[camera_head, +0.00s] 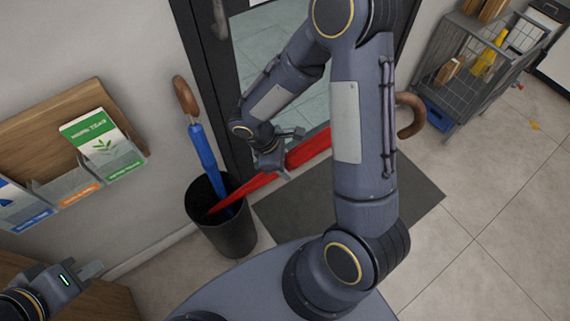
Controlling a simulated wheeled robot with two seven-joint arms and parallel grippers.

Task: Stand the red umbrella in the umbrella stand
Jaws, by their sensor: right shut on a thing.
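The red umbrella (308,149) is held tilted, nearly lying, by my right gripper (283,158), which is shut on its folded red canopy. Its brown curved handle (411,115) points right, and part of the canopy is hidden behind my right arm. Its narrow end reaches down-left across the mouth of the dark umbrella stand (226,238); I cannot tell how deep the tip is. A blue umbrella (203,150) with a brown handle stands in the same stand. My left gripper (88,271) is at the lower left, away from both; its jaw opening is unclear.
A wooden leaflet rack (60,150) hangs on the wall left of the stand. A dark mat (415,190) lies before the glass door (270,40). A wire cart (470,75) with goods stands at upper right. The tiled floor at right is mostly clear.

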